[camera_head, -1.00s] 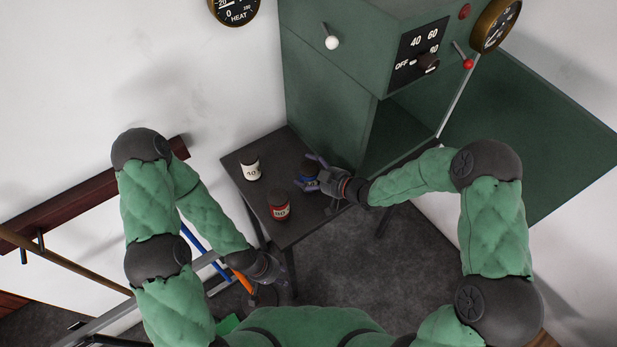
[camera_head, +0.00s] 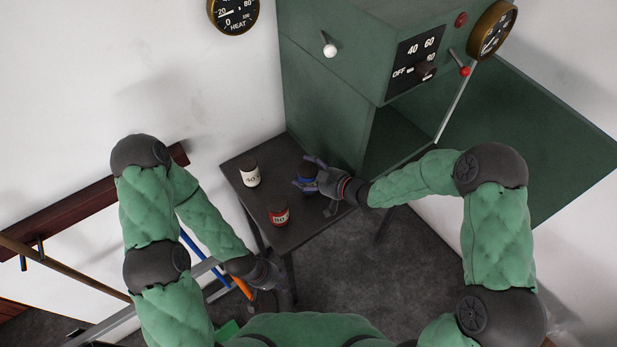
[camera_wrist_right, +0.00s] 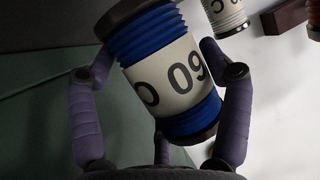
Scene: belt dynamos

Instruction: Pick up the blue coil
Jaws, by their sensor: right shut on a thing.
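The blue coil (camera_head: 307,171) has dark end caps and sits between the fingers of my right gripper (camera_head: 312,177), over the small dark table. In the right wrist view the blue coil (camera_wrist_right: 168,70) fills the middle, with blue windings and a white label reading 60. The purple-grey fingers of my right gripper (camera_wrist_right: 160,95) press on it from both sides. I cannot tell whether it still touches the table. My left gripper (camera_head: 280,287) hangs low, off the table's near left side; its fingers are too dark and small to read.
A white coil (camera_head: 250,174) stands on the table's left part and a red coil (camera_head: 279,213) near its front edge. The table (camera_head: 283,152) stands against a green machine (camera_head: 330,110). A sloping green panel (camera_head: 530,140) is at the right.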

